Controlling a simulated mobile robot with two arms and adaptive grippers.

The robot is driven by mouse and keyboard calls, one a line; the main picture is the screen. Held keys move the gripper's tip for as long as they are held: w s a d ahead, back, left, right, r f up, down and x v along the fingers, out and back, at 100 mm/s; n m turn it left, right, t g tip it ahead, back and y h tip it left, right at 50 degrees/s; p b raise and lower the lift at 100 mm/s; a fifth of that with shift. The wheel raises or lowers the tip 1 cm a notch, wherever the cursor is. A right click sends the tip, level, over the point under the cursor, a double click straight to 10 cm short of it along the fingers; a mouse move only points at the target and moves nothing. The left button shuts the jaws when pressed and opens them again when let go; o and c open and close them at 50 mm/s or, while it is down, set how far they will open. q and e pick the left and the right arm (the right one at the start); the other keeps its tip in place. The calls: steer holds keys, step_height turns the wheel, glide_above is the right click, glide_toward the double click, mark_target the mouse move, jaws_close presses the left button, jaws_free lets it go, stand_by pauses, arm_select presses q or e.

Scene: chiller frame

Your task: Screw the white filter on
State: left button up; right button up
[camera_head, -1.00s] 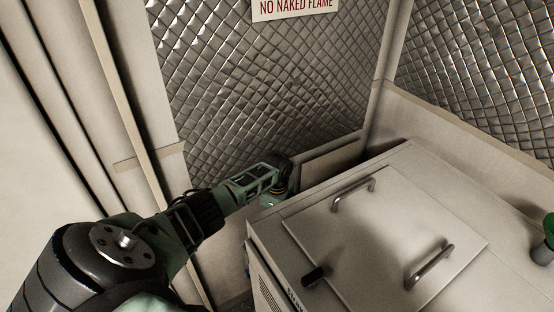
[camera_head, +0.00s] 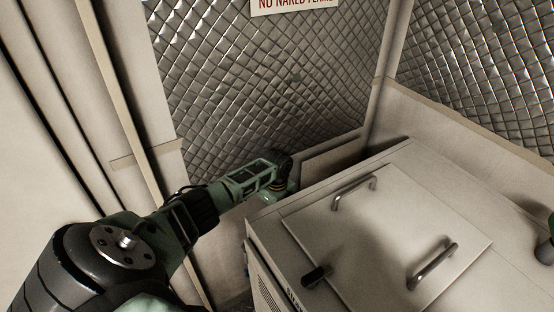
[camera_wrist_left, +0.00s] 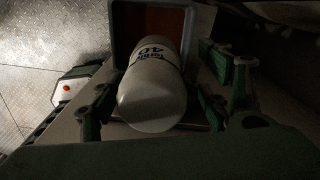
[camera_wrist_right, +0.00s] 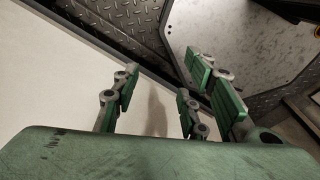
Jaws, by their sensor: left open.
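The white filter (camera_wrist_left: 153,88) is a rounded cylinder with dark lettering that includes "40". In the left wrist view it stands out from a recessed box opening with a brownish inside. My left gripper (camera_wrist_left: 155,105) is open, with its green fingers on both sides of the filter; I cannot tell whether they touch it. In the head view my left arm reaches down behind the cabinet's far left side, and its gripper and the filter are hidden. My right gripper (camera_wrist_right: 160,95) is open and empty, above a pale panel edge and dark tread plate.
A cream cabinet (camera_head: 268,228) with a lid and two metal handles (camera_head: 432,265) fills the right. Quilted silver walls (camera_head: 270,70) stand close behind. A small box with a red button (camera_wrist_left: 67,87) shows left of the filter.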

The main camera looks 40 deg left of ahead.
arm_select(q)
steer(key=shift+s+r, duration=0.1)
steer(key=shift+s, duration=0.05)
step_height(320, 180, up, 12)
steer(key=shift+f, duration=0.1)
stand_by(0.4)
